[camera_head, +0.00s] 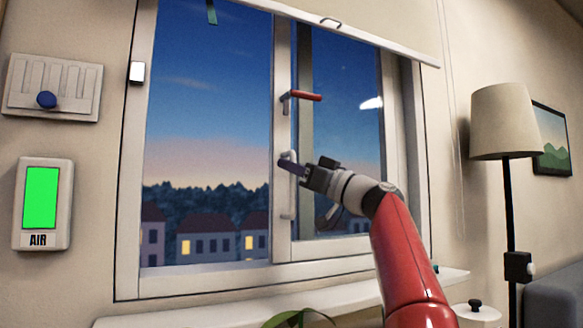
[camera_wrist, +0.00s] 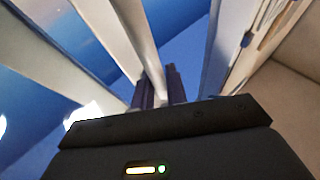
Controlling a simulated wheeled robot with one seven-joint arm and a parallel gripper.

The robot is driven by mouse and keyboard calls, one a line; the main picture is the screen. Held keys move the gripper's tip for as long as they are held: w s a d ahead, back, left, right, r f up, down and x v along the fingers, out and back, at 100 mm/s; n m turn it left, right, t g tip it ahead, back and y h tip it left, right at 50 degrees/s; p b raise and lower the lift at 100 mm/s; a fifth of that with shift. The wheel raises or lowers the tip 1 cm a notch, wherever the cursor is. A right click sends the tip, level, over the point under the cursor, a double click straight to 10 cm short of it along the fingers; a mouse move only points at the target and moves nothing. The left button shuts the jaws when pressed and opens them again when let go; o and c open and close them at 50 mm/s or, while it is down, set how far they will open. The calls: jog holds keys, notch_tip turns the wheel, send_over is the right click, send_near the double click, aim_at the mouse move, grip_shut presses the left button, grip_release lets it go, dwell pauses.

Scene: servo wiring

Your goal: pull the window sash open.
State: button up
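The window sash (camera_head: 282,238) has a pale upright stile near the middle of the window. A white upright pull handle (camera_head: 287,213) is on it, with a red lever (camera_head: 303,96) above, lying level and pointing right. My gripper (camera_head: 284,163) is at the upper part of the pull handle, reaching in from the right. In the wrist view, the purple fingers (camera_wrist: 160,88) stand close together with a pale bar between them, which appears to be the handle. Their tips partly hide it. I cannot tell how far the sash stands open.
A blind's bottom bar (camera_head: 350,30) crosses above. A floor lamp (camera_head: 505,125) stands right. An AIR panel (camera_head: 43,240) glowing green and a switch plate (camera_head: 75,80) with a blue knob are on the left wall.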

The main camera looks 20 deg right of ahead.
jog(key=o, duration=0.4)
jog(key=b+v, duration=0.4)
jog(key=v, duration=0.3)
jog(key=shift+s+d+f, duration=0.2)
jog(key=shift+s+d, duration=0.05)
